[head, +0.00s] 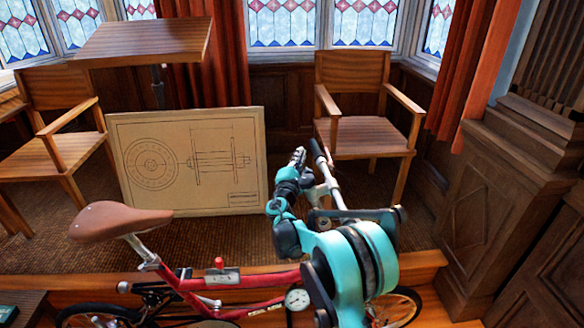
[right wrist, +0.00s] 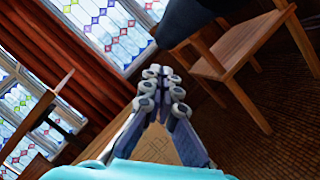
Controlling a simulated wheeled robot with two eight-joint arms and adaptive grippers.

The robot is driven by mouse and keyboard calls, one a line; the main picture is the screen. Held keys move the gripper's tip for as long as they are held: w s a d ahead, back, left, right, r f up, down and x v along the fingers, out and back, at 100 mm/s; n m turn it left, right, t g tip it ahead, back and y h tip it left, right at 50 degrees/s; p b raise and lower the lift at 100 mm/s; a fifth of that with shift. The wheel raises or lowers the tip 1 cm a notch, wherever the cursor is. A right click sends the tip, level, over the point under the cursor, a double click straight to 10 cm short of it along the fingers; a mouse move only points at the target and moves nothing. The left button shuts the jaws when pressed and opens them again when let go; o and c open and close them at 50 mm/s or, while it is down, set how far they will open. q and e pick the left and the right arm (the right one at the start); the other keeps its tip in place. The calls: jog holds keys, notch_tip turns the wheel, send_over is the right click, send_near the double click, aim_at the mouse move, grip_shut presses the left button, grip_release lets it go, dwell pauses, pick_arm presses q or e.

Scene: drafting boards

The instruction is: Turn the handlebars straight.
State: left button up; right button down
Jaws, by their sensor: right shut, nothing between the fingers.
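A red bicycle (head: 245,292) with a brown saddle (head: 118,220) stands across the lower part of the head view, saddle to the left. Part of its handlebars (head: 332,186) shows as a silver bar with a dark grip at its far end; my right arm hides much of the rest. My right gripper (head: 298,156) is just left of that grip, shut and empty. Whether they touch, I cannot tell. The right wrist view shows the closed fingers (right wrist: 166,78) and a dark, rounded bar (right wrist: 195,20) close beyond them, perhaps the grip. My left gripper is out of view.
A drawing board (head: 222,195) leans upright behind the bicycle. A wooden armchair (head: 355,138) stands behind the handlebars, another chair (head: 62,150) at left by a tilted table (head: 140,42). A carved wooden panel (head: 490,205) bounds the right side. A wooden ledge (head: 415,262) runs behind the wheels.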

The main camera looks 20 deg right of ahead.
jog(key=shift+s+d+r, duration=0.3)
jog(key=shift+d+r, duration=0.2)
jog(key=shift+d, duration=0.1)
jog(key=shift+d, duration=0.1)
jog(key=shift+s+d+r+m+g+h, duration=0.15)
jog(key=shift+d+r+m+g+h, duration=0.1)
jog(key=shift+d+m+h, duration=0.15)
jog(key=shift+s+d+r+m+g+h, duration=0.15)
jog(key=shift+d+m+g+h, duration=0.15)
jog(key=shift+d+h, duration=0.2)
